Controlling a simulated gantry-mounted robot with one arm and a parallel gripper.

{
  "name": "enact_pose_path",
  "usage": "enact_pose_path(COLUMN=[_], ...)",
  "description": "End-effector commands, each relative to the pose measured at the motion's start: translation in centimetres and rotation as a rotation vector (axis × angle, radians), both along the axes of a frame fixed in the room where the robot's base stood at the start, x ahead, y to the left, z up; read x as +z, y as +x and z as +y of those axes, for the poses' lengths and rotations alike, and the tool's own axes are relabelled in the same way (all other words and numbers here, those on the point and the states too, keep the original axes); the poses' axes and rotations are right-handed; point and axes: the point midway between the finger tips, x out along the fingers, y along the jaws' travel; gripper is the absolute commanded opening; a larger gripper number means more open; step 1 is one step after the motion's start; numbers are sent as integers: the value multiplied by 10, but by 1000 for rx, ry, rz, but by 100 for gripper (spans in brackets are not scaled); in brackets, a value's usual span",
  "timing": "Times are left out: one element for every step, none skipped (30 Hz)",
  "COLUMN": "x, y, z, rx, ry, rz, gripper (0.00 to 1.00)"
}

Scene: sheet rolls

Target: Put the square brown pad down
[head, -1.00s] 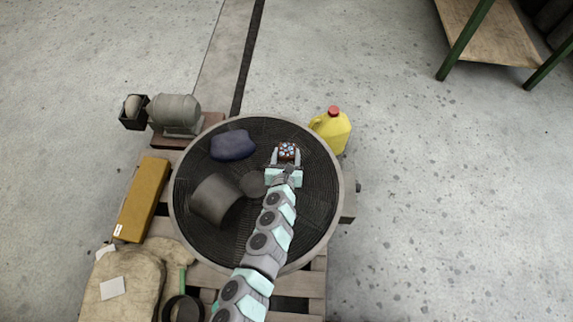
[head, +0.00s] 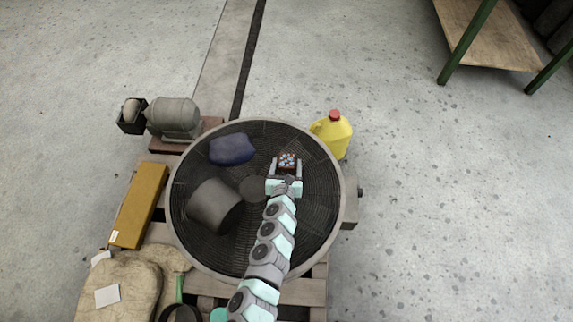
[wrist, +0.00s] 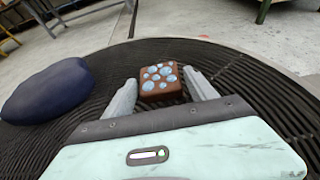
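The square brown pad (head: 289,161), with pale blue round spots on top, is at the right part of the dark ribbed round surface (head: 265,135). In the wrist view the pad (wrist: 160,81) looks flat on the ribs. My gripper (head: 286,164) has one finger on each side of it. In the wrist view my gripper (wrist: 160,76) is open, with narrow gaps between the fingers and the pad. The pad's underside is hidden.
A dark blue cushion-like lump (head: 232,149), a dark grey cylinder (head: 214,206) and a dark disc (head: 253,189) share the round surface. A yellow jug (head: 332,134) stands outside its rim. Bare ribbed room lies right of the pad.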

Motion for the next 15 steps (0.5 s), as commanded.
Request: enact_pose_path(x=[0, 0, 0, 0, 0, 0, 0, 0, 0, 1, 1, 3, 5, 6, 6], y=[0, 0, 0, 0, 0, 0, 0, 0, 0, 0, 0, 0, 0, -1, -5], z=[0, 0, 0, 0, 0, 0, 0, 0, 0, 0, 0, 0, 0, 0, 1], rx=[0, 0, 0, 0, 0, 0, 0, 0, 0, 0, 1, 1, 1, 0, -1], ry=[0, 0, 0, 0, 0, 0, 0, 0, 0, 0, 0, 0, 0, 1, 2], rz=[0, 0, 0, 0, 0, 0, 0, 0, 0, 0, 0, 0, 0, 0, 1], gripper=[71, 73, 76, 76, 76, 76, 76, 76, 76, 76, 76, 76, 76, 76, 76])
